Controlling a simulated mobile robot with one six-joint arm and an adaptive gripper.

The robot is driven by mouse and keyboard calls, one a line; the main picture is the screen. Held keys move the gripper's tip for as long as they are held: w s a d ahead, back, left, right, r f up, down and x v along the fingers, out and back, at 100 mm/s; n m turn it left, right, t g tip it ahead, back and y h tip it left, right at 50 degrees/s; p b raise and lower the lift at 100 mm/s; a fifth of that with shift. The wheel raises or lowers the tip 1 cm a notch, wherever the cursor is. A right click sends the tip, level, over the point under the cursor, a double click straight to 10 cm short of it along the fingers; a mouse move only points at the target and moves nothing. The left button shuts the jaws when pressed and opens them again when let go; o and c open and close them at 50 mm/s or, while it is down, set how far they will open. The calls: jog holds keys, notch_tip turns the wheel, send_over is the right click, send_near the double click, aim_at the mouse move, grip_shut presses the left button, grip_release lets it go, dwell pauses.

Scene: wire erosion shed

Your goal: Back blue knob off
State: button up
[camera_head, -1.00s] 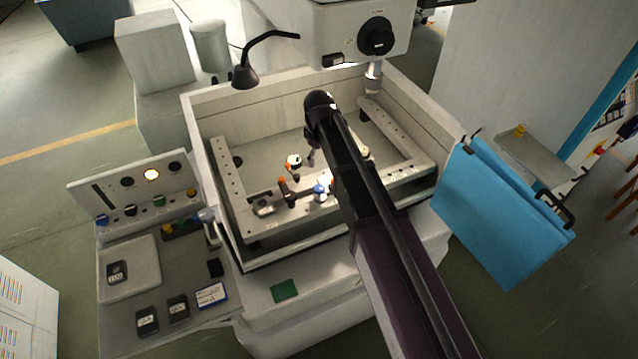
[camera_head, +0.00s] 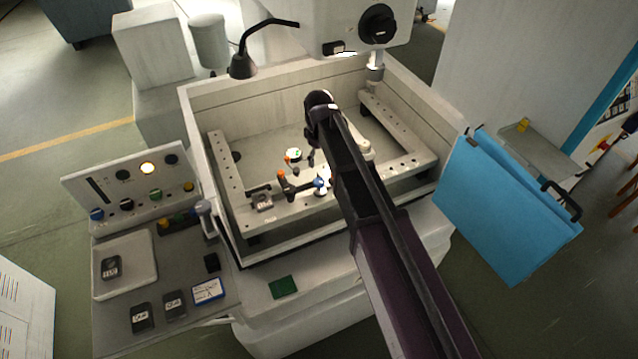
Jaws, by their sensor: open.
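A small blue knob (camera_head: 320,183) sits on a dark clamp (camera_head: 295,187) at the front rail of the machine's tank. The clamp also carries an orange knob at its left end. My arm reaches in from the lower right, its link passing just right of the blue knob and close to it in the picture. My gripper (camera_head: 311,159) hangs below the arm's end, above and behind the blue knob, apart from it. It is small and dark here, open, with nothing seen in it.
The tank (camera_head: 215,222) has raised walls around the work area. A round white piece with a green mark (camera_head: 295,154) lies near my gripper. A black lamp (camera_head: 243,67) and the machine head (camera_head: 340,25) overhang the back.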

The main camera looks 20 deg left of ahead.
aim_at(319, 181)
jog(key=shift+f+b, duration=4.95)
jog(key=shift+f, duration=0.3)
jog(key=c, duration=1.2)
